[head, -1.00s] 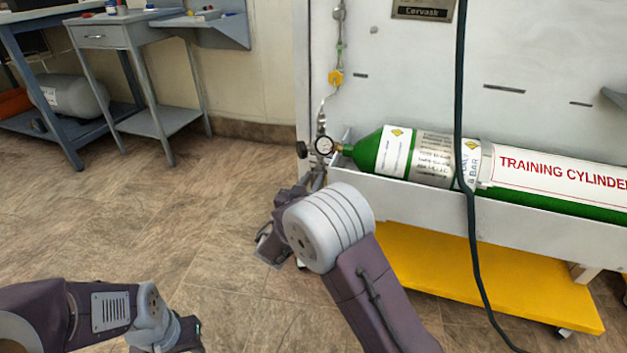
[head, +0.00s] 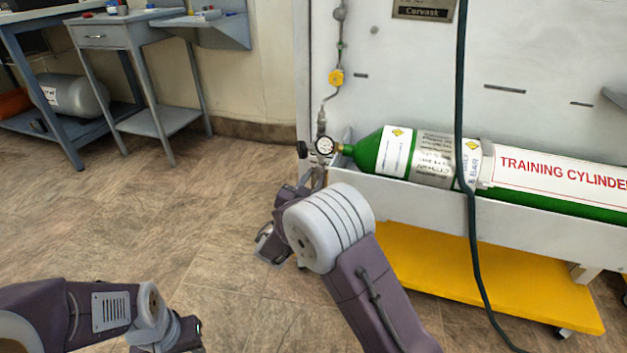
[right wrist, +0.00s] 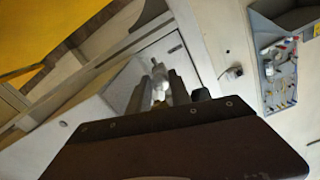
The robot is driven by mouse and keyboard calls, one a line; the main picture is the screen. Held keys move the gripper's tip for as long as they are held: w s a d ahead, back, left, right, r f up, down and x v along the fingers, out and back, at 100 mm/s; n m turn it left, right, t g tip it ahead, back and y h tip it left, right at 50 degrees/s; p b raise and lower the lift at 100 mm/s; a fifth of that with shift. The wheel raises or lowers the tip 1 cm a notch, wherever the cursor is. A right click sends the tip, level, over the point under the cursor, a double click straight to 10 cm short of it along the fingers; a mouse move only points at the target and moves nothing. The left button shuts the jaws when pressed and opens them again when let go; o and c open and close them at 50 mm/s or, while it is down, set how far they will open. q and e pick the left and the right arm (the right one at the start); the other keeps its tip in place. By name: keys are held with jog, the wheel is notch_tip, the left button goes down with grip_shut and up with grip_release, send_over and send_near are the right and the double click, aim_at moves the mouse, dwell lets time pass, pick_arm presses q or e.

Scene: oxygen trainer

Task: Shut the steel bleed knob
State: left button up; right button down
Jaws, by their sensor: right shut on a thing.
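The steel bleed knob (right wrist: 159,84) shows as a small pale metal piece between the two dark fingers of my right gripper (right wrist: 162,88) in the right wrist view. The fingers are shut on it. In the head view my right gripper (head: 318,179) reaches up under the round gauge (head: 324,146) at the neck of the green cylinder (head: 367,152). There the knob is too small and too covered by the gripper to make out. Part of my left arm is at the bottom left of the head view, but its fingers are not seen.
A black knob (head: 302,149) sits left of the gauge and also shows beside the fingers in the right wrist view (right wrist: 201,95). A dark hose (head: 461,90) hangs in front of the cylinder. A yellow base (head: 480,285) lies below. The floor at left is clear.

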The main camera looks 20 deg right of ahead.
jog(key=shift+f, duration=0.1)
jog(key=c, duration=1.2)
grip_release()
jog(key=shift+s+a, duration=0.2)
jog(key=shift+s+a+r+p, duration=0.3)
jog(key=shift+s+a+p, duration=0.15)
jog(key=shift+s+p, duration=0.3)
jog(key=v, duration=0.3)
jog(key=b+v, duration=0.1)
jog(key=v, duration=0.3)
jog(key=shift+f, duration=0.25)
